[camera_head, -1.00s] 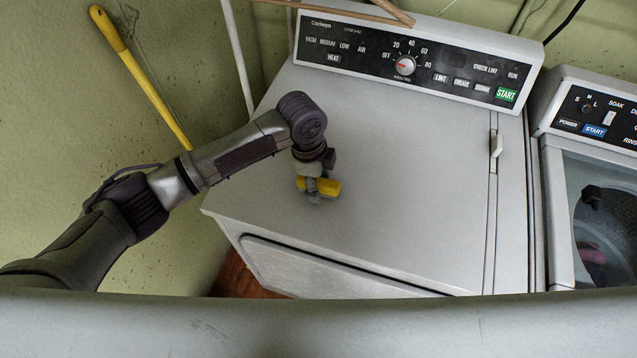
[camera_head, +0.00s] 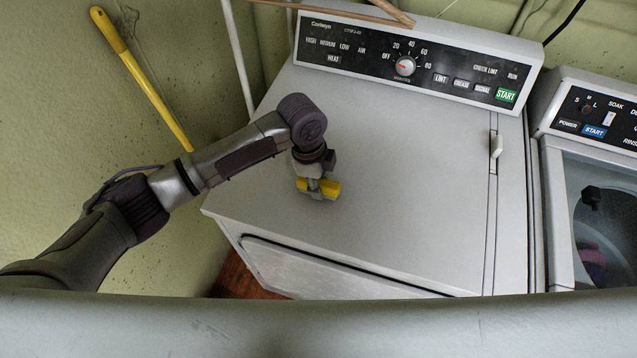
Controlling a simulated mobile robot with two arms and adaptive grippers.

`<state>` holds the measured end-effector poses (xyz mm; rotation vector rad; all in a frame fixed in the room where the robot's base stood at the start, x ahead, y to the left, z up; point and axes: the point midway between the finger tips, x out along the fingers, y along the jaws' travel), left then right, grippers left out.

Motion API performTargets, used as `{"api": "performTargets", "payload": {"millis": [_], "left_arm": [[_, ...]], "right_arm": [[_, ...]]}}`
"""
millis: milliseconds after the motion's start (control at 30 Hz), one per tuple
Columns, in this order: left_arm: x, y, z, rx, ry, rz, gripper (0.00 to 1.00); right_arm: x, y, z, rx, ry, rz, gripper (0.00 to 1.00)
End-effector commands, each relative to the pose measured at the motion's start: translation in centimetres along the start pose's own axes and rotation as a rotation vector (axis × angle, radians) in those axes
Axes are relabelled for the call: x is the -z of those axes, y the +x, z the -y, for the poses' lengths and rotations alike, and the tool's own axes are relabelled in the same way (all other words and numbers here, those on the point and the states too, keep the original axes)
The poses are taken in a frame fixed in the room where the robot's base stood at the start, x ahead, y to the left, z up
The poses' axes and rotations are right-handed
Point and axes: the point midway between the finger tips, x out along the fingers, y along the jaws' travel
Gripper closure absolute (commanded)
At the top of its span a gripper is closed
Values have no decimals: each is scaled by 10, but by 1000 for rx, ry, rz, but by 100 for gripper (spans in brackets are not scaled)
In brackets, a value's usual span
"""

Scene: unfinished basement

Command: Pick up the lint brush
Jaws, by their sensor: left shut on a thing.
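A small yellow thing (camera_head: 331,189), which I take to be the lint brush, is at the left part of the dryer top. My left gripper (camera_head: 316,193) points down and is shut on it. Yellow shows on both sides of the fingers, and the middle is hidden by them. I cannot tell whether it touches the dryer top. My right gripper is not in view.
The white dryer (camera_head: 420,170) has a broad clear top and a control panel (camera_head: 410,58) at its back. A washer (camera_head: 590,130) with a see-through lid stands at the right. A yellow handle (camera_head: 140,78) is by the left wall.

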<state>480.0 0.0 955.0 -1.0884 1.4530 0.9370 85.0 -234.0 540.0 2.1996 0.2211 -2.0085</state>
Motion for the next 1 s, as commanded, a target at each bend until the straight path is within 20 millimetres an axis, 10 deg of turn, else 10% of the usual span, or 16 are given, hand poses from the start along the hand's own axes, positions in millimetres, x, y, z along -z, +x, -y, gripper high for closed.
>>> {"api": "performTargets", "payload": {"millis": [400, 1000], "left_arm": [[9, -46, 2, 6, 4, -2, 100], [127, -93, 6, 0, 0, -2, 100]], "right_arm": [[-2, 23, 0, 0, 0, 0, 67], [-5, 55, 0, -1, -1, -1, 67]]}}
